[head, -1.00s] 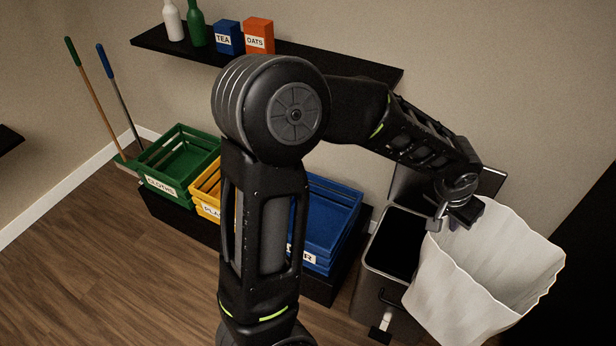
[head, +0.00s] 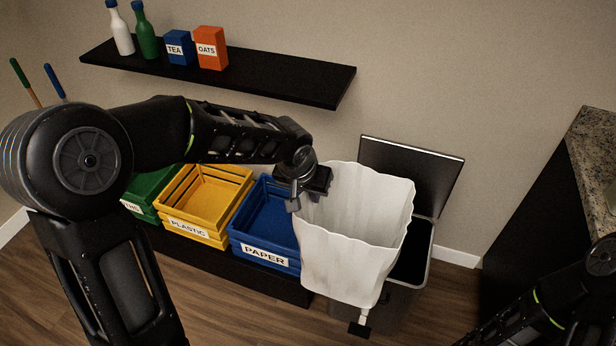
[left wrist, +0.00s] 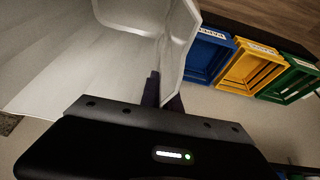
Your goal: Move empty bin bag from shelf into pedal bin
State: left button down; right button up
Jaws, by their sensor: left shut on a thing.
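The white empty bin bag (head: 350,255) hangs open-mouthed from my left gripper (head: 303,196), which is shut on its left rim. In the left wrist view the bag (left wrist: 95,65) fills the upper left, its rim between the fingers of my left gripper (left wrist: 160,90). The pedal bin (head: 425,262) stands behind and below the bag with its dark lid (head: 410,175) raised against the wall. The bag covers much of the bin's opening, and its lower end hangs in front of the bin. My right gripper is out of view; only part of that arm shows at lower right.
Green (head: 150,195), yellow (head: 205,195) and blue (head: 265,225) crates stand left of the bin. A black wall shelf (head: 290,87) holds bottles and TEA and OATS boxes above. A stone-topped counter (head: 597,150) is at the right.

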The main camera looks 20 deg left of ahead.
pick_arm(q)
notch_tip(320, 180, up, 5)
jog(key=shift+w+d, duration=0.1)
jog(key=shift+w, duration=0.05)
jog(key=shift+f, duration=0.1)
notch_tip(320, 180, down, 5)
dwell(0.3)
